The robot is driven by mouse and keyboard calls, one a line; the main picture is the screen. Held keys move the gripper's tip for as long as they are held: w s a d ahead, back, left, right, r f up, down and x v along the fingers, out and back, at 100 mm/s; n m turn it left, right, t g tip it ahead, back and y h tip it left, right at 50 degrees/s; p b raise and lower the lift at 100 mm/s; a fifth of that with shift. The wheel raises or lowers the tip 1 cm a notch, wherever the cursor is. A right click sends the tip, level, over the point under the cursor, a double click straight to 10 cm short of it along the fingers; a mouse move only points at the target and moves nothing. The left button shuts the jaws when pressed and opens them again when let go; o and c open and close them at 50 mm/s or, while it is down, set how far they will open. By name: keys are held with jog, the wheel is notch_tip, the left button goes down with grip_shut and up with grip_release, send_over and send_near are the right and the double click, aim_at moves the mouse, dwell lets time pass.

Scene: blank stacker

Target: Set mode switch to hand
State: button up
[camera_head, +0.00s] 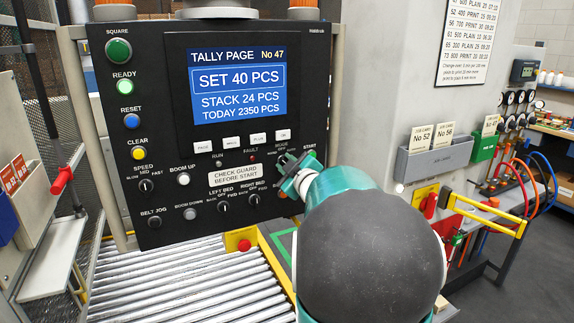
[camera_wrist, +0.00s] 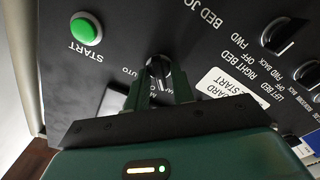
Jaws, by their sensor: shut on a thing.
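The mode switch (camera_wrist: 158,66) is a small dark rotary knob on the black control panel, seen upside down in the wrist view. My gripper (camera_wrist: 160,88) is shut on this knob, with one finger on each side of it. In the head view my gripper (camera_head: 288,164) reaches the panel's lower right, just under the MODE label (camera_head: 281,147), and hides the knob there. The labels around the knob are partly covered by my fingers; AUTO can be read in part. Which position the knob points to is hard to tell.
A green START button (camera_wrist: 86,28) is near the knob. The panel (camera_head: 150,110) also bears a screen (camera_head: 238,85), several push buttons and other rotary knobs, such as SPEED (camera_head: 146,185). A roller conveyor (camera_head: 180,280) runs below. A grey card holder (camera_head: 437,157) is to the right.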

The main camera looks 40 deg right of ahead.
dwell(0.3)
jog(key=o, duration=0.7)
jog(key=shift+s, duration=0.1)
jog(key=v, duration=1.3)
jog(key=shift+s+a, duration=0.15)
jog(key=shift+s, duration=0.15)
jog(key=shift+w+a, duration=0.1)
